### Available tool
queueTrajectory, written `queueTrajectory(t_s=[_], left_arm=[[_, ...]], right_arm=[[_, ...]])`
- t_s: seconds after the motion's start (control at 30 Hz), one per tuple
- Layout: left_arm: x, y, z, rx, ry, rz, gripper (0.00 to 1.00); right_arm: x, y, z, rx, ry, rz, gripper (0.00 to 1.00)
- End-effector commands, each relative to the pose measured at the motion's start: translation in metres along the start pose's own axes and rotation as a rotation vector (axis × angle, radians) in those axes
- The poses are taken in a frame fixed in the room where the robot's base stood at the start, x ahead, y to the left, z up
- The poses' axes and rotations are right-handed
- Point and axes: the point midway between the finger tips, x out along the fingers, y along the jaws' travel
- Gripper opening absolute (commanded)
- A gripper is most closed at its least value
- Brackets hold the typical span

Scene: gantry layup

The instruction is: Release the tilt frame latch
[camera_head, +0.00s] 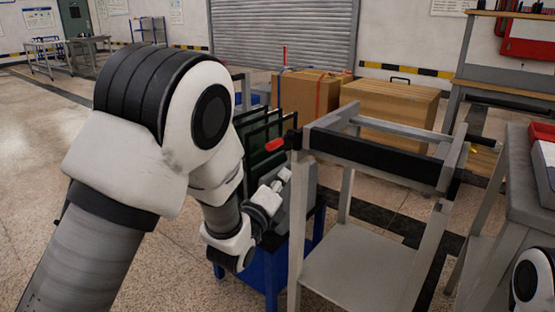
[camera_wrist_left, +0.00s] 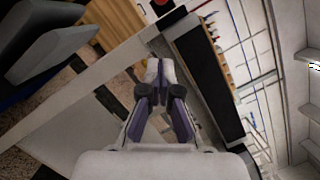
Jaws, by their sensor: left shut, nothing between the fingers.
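The tilt frame (camera_head: 345,125) is a grey stand with an open top, a black front bar and a lower shelf. A red-ended handle (camera_head: 276,144) sticks out at its left front corner; I take it for the latch. My left gripper (camera_head: 283,179) is shut and empty, a little below the red handle and beside the frame's left front leg. In the left wrist view my left gripper (camera_wrist_left: 160,70) has its fingertips together, near the black bar (camera_wrist_left: 205,80). A bit of red (camera_wrist_left: 168,5) shows at the top edge there. My right gripper is out of view.
A blue cart (camera_head: 263,275) with dark upright panels (camera_head: 262,140) stands left of the frame, partly behind my left arm. A grey workbench (camera_head: 530,195) is close on the right. Open floor (camera_head: 30,180) lies at the left.

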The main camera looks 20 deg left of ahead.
Motion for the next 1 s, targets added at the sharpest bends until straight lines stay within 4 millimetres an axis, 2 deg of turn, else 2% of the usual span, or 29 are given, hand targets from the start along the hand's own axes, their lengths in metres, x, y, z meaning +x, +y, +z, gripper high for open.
queueTrajectory(t_s=[0.17,0.2,0.3,0.43,0.83,1.0], left_arm=[[0.039,0.002,-0.001,-0.001,-0.001,-0.003,0.00],[0.043,0.002,0.006,-0.003,-0.005,-0.001,0.00],[0.045,0.002,0.024,-0.004,-0.005,0.000,0.00],[0.048,0.001,0.036,-0.002,-0.001,0.001,0.00],[0.049,0.000,0.039,0.000,0.001,0.002,0.00],[0.049,-0.005,0.042,0.004,0.014,0.020,0.00]], right_arm=[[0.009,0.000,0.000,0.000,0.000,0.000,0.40],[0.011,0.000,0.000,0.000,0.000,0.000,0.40],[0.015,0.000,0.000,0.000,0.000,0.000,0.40],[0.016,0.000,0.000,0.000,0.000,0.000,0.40],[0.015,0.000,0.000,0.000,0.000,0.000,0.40],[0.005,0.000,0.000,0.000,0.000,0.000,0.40]])
